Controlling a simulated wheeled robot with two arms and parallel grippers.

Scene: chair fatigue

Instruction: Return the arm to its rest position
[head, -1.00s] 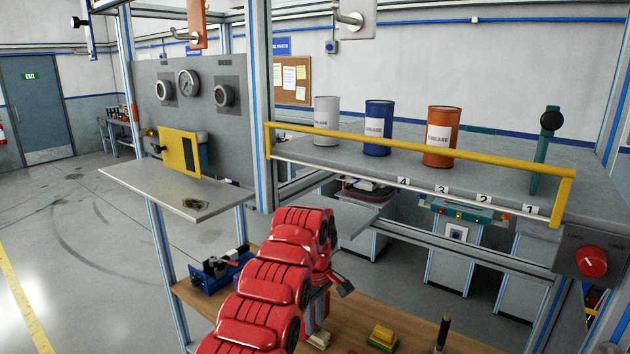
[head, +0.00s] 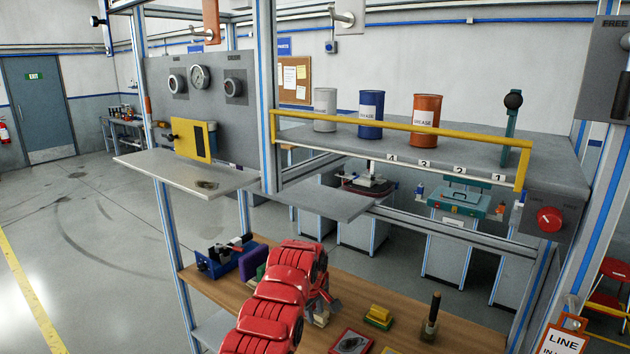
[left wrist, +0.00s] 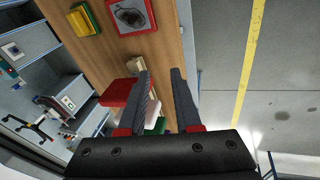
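My red left arm (head: 275,302) reaches in from the bottom of the head view, over the wooden lower bench. My left gripper (head: 326,302) is partly hidden behind the arm there. In the left wrist view my left gripper (left wrist: 161,75) shows two dark fingers standing apart, with nothing held between them. The bench top (left wrist: 162,47) lies beyond the fingertips, with a red block (left wrist: 118,92) behind one finger. My right arm and gripper do not show in either view.
The wooden bench holds a blue vise (head: 215,262), a yellow-green block (head: 378,317), a red tray (head: 351,343) and a dark-handled tool (head: 431,318). Above it are a grey shelf (head: 325,203) and a yellow rail (head: 400,126) before several cans. Open floor (head: 80,250) lies left.

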